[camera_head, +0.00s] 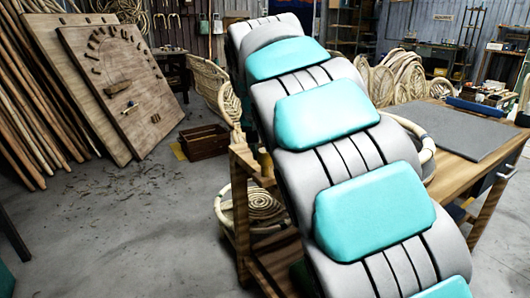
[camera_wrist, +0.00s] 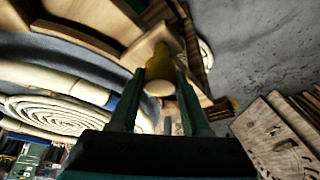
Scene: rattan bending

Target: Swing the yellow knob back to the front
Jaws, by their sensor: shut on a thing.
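The yellow knob (camera_wrist: 159,70) shows in the wrist view as a rounded yellow cylinder between my fingers. My gripper (camera_wrist: 160,85) is shut on it, with one dark green finger on each side. The knob's far end meets a wooden part of the bench. In the head view my own arm, grey with turquoise pads, fills the middle and hides my gripper. A small yellowish piece at the wooden frame beside my arm may be the knob, but I cannot tell.
A wooden workbench (camera_head: 465,185) with a grey mat (camera_head: 455,135) stands at the right. A wooden crate (camera_head: 204,143) sits on the floor behind. Peg boards (camera_head: 125,85) and poles lean at the left.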

